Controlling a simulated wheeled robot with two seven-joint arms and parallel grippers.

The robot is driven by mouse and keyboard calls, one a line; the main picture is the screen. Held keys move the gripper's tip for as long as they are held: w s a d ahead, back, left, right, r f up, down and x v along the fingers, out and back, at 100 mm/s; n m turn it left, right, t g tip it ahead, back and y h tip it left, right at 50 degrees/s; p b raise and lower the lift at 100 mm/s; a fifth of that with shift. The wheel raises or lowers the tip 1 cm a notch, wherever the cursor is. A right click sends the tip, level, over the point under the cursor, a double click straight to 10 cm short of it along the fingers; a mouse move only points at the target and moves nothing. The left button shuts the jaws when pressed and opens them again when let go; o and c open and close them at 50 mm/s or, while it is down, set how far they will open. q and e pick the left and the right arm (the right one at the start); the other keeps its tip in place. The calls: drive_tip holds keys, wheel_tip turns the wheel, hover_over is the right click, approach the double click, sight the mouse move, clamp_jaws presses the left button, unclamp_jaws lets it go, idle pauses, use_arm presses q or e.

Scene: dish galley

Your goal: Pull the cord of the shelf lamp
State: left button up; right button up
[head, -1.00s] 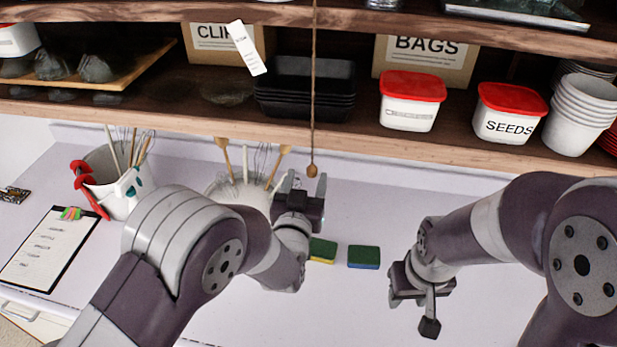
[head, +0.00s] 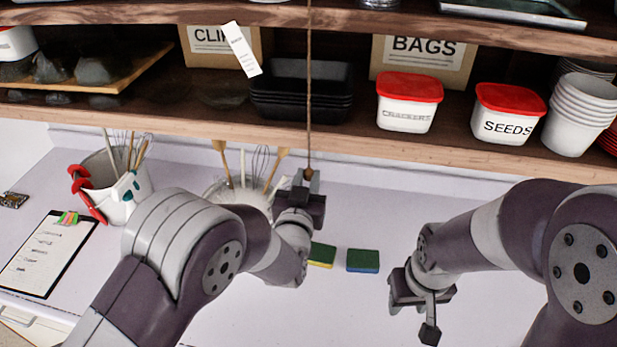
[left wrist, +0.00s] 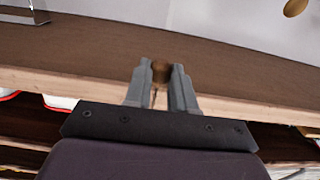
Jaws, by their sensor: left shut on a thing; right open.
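The lamp cord (head: 309,95) hangs straight down in front of the shelves in the head view, with a small brown wooden knob (head: 308,172) at its lower end. My left gripper (head: 306,178) is at the knob, its fingers closed around it. In the left wrist view, the brown knob (left wrist: 160,72) sits between the two grey fingertips of the left gripper. The lamp itself is not in view. My right gripper (head: 424,312) is open and empty, low over the counter on the right.
The shelf (head: 400,150) holds black trays (head: 300,90), red-lidded tubs (head: 408,103) and stacked white cups (head: 580,115). On the counter are utensil pots (head: 118,190), a clipboard (head: 45,255) and two sponges (head: 363,261). The counter between the sponges and the right wall side is mostly clear.

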use_arm(q)
drive_tip(key=shift+f, duration=0.1)
drive_tip(key=shift+b, duration=0.3)
idle(0.4)
drive_tip(key=o, duration=1.1)
drive_tip(key=shift+c, duration=0.2)
drive_tip(key=s+a, duration=0.1)
drive_tip(key=s, duration=0.7)
drive_tip(key=shift+a+p, duration=0.3)
drive_tip(key=shift+p, duration=0.05)
drive_tip(key=shift+w, duration=0.1)
